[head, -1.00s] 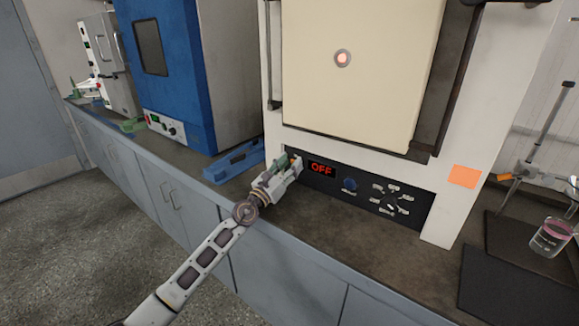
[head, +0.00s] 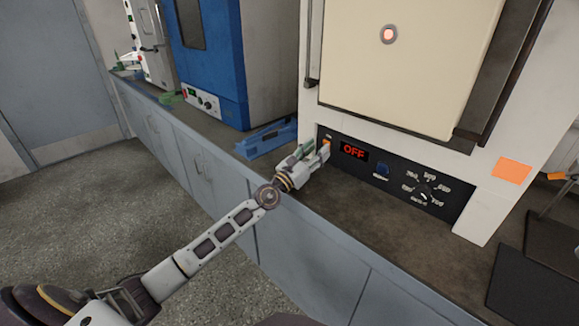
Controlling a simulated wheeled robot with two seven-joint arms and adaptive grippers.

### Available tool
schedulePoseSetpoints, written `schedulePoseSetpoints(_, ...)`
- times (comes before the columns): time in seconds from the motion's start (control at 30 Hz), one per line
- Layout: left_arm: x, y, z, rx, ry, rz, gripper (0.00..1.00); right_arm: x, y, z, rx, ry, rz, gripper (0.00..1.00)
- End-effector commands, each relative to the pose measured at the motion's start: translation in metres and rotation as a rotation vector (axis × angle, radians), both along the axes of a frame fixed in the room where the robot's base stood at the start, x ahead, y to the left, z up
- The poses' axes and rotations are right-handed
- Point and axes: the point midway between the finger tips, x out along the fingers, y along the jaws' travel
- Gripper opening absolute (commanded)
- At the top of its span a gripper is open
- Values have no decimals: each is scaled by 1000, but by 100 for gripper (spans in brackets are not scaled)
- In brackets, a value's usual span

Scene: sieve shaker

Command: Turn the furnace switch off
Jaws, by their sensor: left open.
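The furnace (head: 400,70) is a large white box with a cream door on the counter. Its black front panel carries a red display (head: 354,151) reading OFF, a blue knob (head: 382,170) and a dial (head: 424,192). The furnace switch (head: 326,140) shows as a small orange-lit spot at the panel's left end. My left gripper (head: 318,153) is open, just in front of and below the switch. I cannot tell whether a finger touches the panel. My right gripper is not in view.
A blue oven (head: 205,60) and a white machine (head: 145,45) stand further left on the counter. A blue tray-like part (head: 268,138) lies left of the gripper. Dark mats (head: 530,275) lie at the right. The counter before the panel is clear.

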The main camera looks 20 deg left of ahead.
Motion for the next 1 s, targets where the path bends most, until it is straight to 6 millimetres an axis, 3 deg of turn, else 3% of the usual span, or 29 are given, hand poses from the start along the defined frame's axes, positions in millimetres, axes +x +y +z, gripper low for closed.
schedulePoseSetpoints(1.0, -75, 28, -1, 0, 2, 1, 45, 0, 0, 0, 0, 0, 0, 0)
